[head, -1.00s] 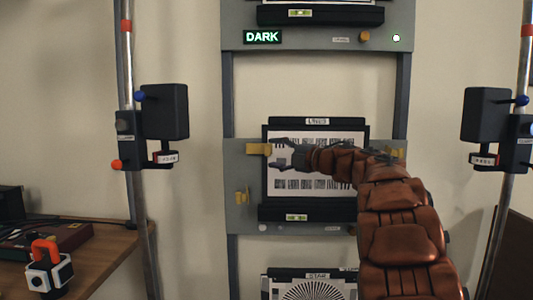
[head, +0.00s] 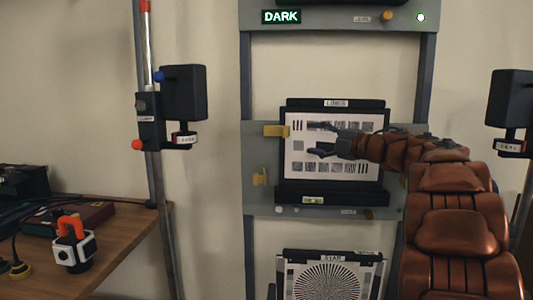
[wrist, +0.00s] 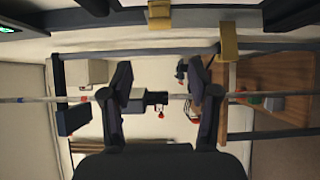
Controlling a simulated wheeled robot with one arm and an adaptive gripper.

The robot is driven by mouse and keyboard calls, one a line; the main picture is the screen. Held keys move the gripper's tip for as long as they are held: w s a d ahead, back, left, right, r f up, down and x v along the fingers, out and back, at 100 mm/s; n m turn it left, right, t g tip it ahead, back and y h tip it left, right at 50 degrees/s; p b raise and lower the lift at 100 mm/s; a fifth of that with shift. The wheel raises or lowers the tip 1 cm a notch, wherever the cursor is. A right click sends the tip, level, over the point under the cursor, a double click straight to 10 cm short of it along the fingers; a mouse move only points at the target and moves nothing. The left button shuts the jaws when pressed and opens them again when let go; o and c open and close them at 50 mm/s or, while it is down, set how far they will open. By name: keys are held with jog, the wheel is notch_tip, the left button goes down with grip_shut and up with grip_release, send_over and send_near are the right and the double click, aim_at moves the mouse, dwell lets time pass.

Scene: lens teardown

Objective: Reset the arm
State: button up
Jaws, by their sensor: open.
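My gripper (head: 322,139) is open and empty at the end of my brown arm. In the head view it is in front of the LINES chart panel (head: 340,186), pointing left. Its two dark fingers are spread apart, and I see a gap between them in the wrist view (wrist: 161,92). My gripper and forearm hide part of the chart's printed bars. I cannot tell how far the fingers are from the panel.
A yellow latch (head: 276,131) sits just left of the chart. A STAR chart (head: 328,280) hangs below. Black lamp boxes stand left (head: 186,92) and right (head: 510,97) on poles. A wooden table (head: 135,232) at left holds a white device with an orange handle (head: 73,246).

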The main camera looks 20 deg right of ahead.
jog(key=s+d+r+m+t+h+p, duration=0.1)
jog(key=d+r+m+h+p, duration=0.3)
jog(key=r+m+h+p, duration=1.05)
jog(key=s+a+f+m+g+y+p, duration=0.1)
jog(key=s+a+f+m+g+p, duration=0.2)
jog(key=s+a+f, duration=0.3)
jog(key=s+a+f+m+g+y+p, duration=0.2)
jog(key=s+a+f+g+p, duration=0.3)
jog(key=s, duration=0.8)
jog(key=s+a+f+m+g+y+p, duration=0.1)
jog(key=s+a+f+m+g+p, duration=0.3)
jog(key=s+f, duration=0.5)
jog(key=s+a+g, duration=0.1)
jog(key=a+g, duration=0.1)
jog(key=a, duration=0.1)
jog(key=shift+s+f, duration=0.15)
jog(key=shift+f, duration=0.05)
jog(key=s+a+g+y+p, duration=0.1)
jog(key=s+a, duration=0.2)
jog(key=s, duration=0.1)
jog(key=s+a+g+p, duration=0.1)
jog(key=s+a+g, duration=0.1)
jog(key=s, duration=0.3)
jog(key=s+a+f+g+y+p, duration=0.1)
jog(key=s+a+g, duration=0.1)
jog(key=s+a, duration=0.2)
jog(key=shift+s+f+y, duration=0.1)
jog(key=shift+s+y, duration=0.25)
jog(key=shift+s, duration=0.3)
jog(key=shift+c, duration=0.3)
